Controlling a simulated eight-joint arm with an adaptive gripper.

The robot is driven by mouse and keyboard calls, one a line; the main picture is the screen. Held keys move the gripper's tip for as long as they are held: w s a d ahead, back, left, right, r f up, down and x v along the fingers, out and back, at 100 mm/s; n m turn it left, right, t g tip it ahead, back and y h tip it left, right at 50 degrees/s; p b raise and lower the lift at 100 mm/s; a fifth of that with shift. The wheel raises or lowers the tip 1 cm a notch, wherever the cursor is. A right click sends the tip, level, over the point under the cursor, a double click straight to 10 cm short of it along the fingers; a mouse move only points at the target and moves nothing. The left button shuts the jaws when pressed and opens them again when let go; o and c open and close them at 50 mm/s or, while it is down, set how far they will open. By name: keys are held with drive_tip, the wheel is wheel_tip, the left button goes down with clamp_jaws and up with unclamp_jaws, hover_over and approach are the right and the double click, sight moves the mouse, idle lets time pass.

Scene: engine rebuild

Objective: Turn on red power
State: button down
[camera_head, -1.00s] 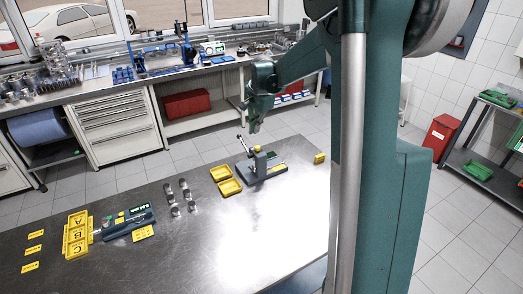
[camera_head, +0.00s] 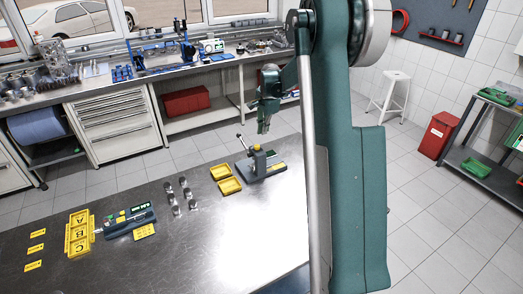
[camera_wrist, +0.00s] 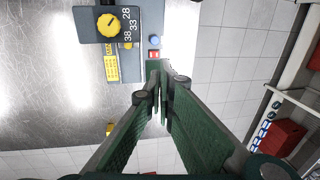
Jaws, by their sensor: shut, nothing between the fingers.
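A grey device (camera_wrist: 135,60) with a yellow dial (camera_wrist: 111,24) and the numbers 28, 33 and 38 shows at the top of the wrist view. At its right end are a small blue round button (camera_wrist: 155,40) and a small red part (camera_wrist: 154,54) that looks like a switch or button. My gripper (camera_wrist: 160,72) is shut and empty. Its fingertips appear just below the red part in the picture; I cannot tell the height gap. In the head view my gripper (camera_head: 264,130) points down above a grey bench device (camera_head: 262,164), apart from it.
Two yellow trays (camera_head: 229,186) lie left of the device. Several small metal parts (camera_head: 174,197) stand further left, beside another grey-blue unit (camera_head: 130,222) and a yellow A-B-C tray (camera_head: 68,236). The steel table (camera_head: 230,245) is clear in front.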

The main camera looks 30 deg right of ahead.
drive_tip(key=shift+f, duration=0.1)
drive_tip(key=shift+w+f+p, duration=0.15)
drive_tip(key=shift+w+f, duration=0.25)
drive_tip(key=shift+f, duration=1.85)
drive_tip(key=shift+w+f+p, duration=0.1)
drive_tip(key=shift+w+f, duration=0.3)
drive_tip(key=shift+f, duration=1.85)
drive_tip(key=shift+w+f+p, duration=0.15)
drive_tip(key=shift+w+f, duration=0.25)
drive_tip(key=shift+f, duration=1.85)
drive_tip(key=shift+f, duration=0.1)
drive_tip(key=shift+w+f+g+b, duration=0.35)
drive_tip(key=shift+f+g+b, duration=0.3)
drive_tip(key=shift+b, duration=0.9)
drive_tip(key=shift+w+a, duration=0.1)
drive_tip(key=shift+w, duration=0.05)
drive_tip(key=shift+s+b, duration=0.2)
drive_tip(key=shift+b, duration=0.15)
